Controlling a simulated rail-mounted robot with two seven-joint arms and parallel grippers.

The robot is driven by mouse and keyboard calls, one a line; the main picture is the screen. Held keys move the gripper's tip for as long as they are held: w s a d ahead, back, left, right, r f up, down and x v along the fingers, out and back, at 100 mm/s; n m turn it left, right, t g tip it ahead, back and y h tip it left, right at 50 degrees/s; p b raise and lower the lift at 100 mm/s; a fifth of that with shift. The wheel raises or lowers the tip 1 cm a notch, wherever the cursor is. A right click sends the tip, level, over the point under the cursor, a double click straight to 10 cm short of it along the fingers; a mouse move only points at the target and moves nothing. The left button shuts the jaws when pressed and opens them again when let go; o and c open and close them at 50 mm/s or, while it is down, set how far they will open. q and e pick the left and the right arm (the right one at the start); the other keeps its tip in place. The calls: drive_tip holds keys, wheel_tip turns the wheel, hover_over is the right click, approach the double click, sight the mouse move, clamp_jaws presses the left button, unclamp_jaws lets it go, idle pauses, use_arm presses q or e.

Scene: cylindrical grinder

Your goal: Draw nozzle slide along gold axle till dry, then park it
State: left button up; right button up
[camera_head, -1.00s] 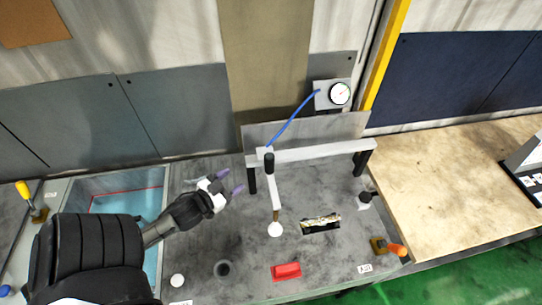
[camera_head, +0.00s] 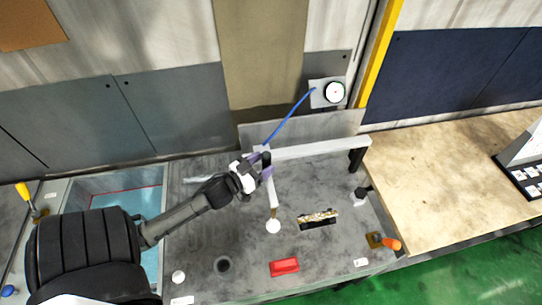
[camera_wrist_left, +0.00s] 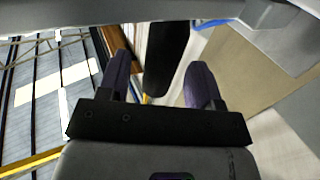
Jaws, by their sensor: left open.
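The nozzle slide (camera_head: 271,192) is a white arm hanging from a white rail (camera_head: 320,148), with a black upright handle (camera_head: 266,160) on top and a blue hose (camera_head: 290,117) running to it. Its brass-coloured tip is by a white round disc (camera_head: 273,226). The gold axle (camera_head: 317,219) lies over a dark slot right of the disc and looks mottled. My left gripper (camera_head: 259,169) is at the handle, with its purple fingers open. In the left wrist view the black handle (camera_wrist_left: 166,50) shows between the two fingers (camera_wrist_left: 160,82); I cannot tell if they touch it. My right gripper is out of view.
A gauge (camera_head: 334,92) is on the back wall. A red block (camera_head: 284,267), a dark round hole (camera_head: 222,264) and an orange-handled lever (camera_head: 388,243) are near the front. A blue basin (camera_head: 125,200) is at left; a wooden bench (camera_head: 440,180) with free room is at right.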

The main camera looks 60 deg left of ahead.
use_arm(q)
drive_tip(key=shift+w+a, duration=0.15)
drive_tip(key=shift+w, duration=0.75)
drive_tip(key=shift+w+a, duration=0.1)
drive_tip(key=shift+w, duration=0.8)
clamp_jaws()
